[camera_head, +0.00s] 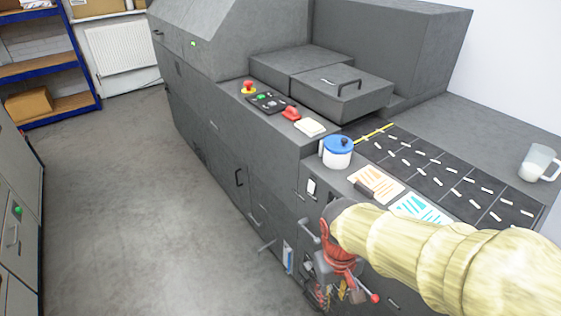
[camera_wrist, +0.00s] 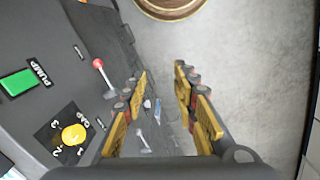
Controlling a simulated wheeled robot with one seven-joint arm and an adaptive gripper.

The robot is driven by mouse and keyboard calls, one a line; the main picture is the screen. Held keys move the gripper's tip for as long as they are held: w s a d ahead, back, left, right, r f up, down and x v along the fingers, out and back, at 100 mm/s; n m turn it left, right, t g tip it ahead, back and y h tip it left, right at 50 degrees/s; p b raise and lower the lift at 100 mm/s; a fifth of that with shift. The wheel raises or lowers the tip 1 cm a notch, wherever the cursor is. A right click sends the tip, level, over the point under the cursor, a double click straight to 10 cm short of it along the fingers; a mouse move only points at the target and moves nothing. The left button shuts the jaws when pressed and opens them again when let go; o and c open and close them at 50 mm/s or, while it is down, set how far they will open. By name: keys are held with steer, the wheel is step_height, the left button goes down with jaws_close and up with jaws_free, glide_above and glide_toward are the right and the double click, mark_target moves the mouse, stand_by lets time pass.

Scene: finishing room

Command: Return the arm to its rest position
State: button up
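My arm, in a pale yellow sleeve (camera_head: 440,255), reaches in from the right in the head view, across the front edge of the dark grey machine (camera_head: 225,130). My gripper (camera_head: 335,292) points down beside the machine's front face, partly hidden among small fittings there. In the wrist view, the two yellow-padded fingers of my gripper (camera_wrist: 160,82) stand apart with a clear gap. Nothing is held between them. Small handles and a bluish item on the machine's side show beyond the gap.
Close by are a red-knobbed lever (camera_wrist: 98,64), a green pump button (camera_wrist: 17,84) and a yellow dial (camera_wrist: 73,134). A blue-lidded pot (camera_head: 338,153) and a mug (camera_head: 538,163) stand on the machine's top. Open floor (camera_head: 130,210) lies to the left.

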steer(key=s+d+r+m+t+p, duration=0.1)
steer(key=s+d+r+t, duration=0.1)
steer(key=r, duration=0.6)
steer(key=s+d+r+m+t+p, duration=0.1)
steer(key=s+d+r+m+t, duration=0.1)
steer(key=r, duration=0.6)
steer(key=shift+s+d+r+t+y, duration=0.2)
steer(key=shift+d+t+y, duration=0.1)
steer(key=shift+d+t, duration=0.8)
steer(key=shift+d, duration=0.15)
